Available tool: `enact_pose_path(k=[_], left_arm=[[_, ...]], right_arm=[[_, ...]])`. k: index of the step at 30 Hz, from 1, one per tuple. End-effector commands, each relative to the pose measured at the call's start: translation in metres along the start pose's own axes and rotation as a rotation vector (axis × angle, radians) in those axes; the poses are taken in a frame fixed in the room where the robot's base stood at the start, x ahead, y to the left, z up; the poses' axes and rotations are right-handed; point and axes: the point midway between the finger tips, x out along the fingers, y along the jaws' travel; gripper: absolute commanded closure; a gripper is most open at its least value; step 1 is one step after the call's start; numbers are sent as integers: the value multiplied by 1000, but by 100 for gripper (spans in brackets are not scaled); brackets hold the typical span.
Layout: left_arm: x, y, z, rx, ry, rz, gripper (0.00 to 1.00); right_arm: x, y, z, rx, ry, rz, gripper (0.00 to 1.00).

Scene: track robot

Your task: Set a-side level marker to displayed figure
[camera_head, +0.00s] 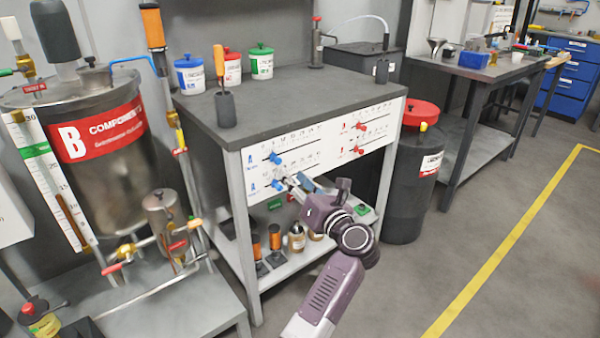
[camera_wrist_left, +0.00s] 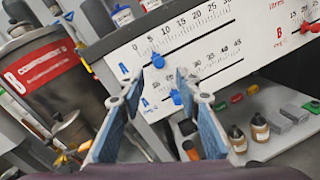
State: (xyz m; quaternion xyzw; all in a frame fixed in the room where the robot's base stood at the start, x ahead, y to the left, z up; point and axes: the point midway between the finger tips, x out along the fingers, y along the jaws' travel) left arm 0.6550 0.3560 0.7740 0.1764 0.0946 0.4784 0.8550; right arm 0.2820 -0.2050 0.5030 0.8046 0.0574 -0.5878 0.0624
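The white panel (camera_head: 330,142) on the workbench front carries two A scales on the left, each with a blue marker, and two B scales with red markers on the right. The upper blue marker (camera_head: 275,157) also shows in the left wrist view (camera_wrist_left: 158,62); it sits near the low end of its scale. The lower blue marker (camera_head: 277,185), in the left wrist view (camera_wrist_left: 176,97), appears between the finger lines, closer to the right finger. My left gripper (camera_head: 293,181) is open in front of the lower-left panel, fingers apart (camera_wrist_left: 158,92). Contact cannot be told. My right gripper is out of view.
A steel tank (camera_head: 105,165) labelled B Components, with a level scale (camera_head: 48,180), stands left. Tubs (camera_head: 190,75) and a handled tool (camera_head: 225,105) are on the benchtop. A black drum (camera_head: 412,185) stands right of the bench. Floor at right is clear.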

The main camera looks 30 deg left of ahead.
Motion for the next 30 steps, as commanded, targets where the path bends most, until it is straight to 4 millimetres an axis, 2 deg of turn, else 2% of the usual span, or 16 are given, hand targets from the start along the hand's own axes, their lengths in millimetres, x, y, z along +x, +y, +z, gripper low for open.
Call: enact_pose_path(k=[5, 12, 16, 21, 27, 30], left_arm=[[16, 2, 0, -18, 9, 3, 69], [55, 2, 0, -15, 8, 4, 69], [70, 1, 0, -13, 7, 3, 69], [78, 1, 0, -15, 9, 1, 69], [78, 1, 0, -14, 9, 1, 69], [78, 1, 0, -14, 9, 1, 78]], right_arm=[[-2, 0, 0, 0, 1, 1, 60], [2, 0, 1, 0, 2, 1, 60], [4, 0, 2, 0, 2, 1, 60], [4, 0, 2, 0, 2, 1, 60], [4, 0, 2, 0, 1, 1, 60], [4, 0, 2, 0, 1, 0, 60]])
